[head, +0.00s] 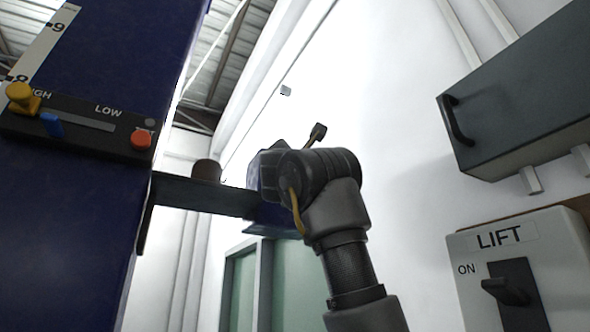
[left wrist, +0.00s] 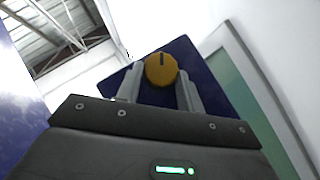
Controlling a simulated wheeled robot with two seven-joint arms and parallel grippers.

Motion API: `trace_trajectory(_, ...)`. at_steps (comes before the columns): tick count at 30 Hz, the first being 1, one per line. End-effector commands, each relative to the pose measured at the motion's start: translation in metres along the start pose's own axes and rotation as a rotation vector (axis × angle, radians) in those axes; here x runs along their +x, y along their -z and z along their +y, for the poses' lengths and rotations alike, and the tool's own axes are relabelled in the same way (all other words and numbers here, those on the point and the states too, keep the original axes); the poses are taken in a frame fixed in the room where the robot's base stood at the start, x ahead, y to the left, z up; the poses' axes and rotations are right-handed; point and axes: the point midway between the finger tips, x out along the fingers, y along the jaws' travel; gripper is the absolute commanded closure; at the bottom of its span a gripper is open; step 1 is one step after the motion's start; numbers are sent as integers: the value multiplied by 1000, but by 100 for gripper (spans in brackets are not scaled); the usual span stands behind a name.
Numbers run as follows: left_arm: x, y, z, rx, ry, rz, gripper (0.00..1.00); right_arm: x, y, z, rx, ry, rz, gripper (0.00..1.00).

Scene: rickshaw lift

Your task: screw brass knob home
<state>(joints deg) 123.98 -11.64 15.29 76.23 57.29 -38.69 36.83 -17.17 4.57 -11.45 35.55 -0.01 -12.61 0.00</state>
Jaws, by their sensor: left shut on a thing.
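The brass knob (left wrist: 161,69) shows in the left wrist view as a round yellow-brown disc with a dark mark near its top. It sits in front of a dark blue panel (left wrist: 190,58). My left gripper (left wrist: 160,86) is shut on the knob, one grey finger on each side. In the head view one arm reaches up from the bottom, its wrist in front of a blue box (head: 268,218) on a dark bracket (head: 205,195). There the fingertips and knob are hidden. My right gripper is not in view.
A blue column (head: 70,210) at left carries a HIGH/LOW slider panel (head: 85,122) with a yellow knob (head: 22,98) and red button (head: 140,139). At right are a grey LIFT switch box (head: 470,262) and a dark handled cabinet (head: 525,95).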

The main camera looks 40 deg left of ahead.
Motion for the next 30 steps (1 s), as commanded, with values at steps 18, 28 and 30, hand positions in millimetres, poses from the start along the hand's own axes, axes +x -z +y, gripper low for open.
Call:
trace_trajectory(18, 0, 0, 0, 25, 25, 1, 58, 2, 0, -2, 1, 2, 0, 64)
trace_trajectory(28, 0, 0, 1, 24, 24, 0, 41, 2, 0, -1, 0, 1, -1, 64)
trace_trajectory(30, 0, 1, 0, 24, 24, 0, 41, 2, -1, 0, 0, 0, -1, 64)
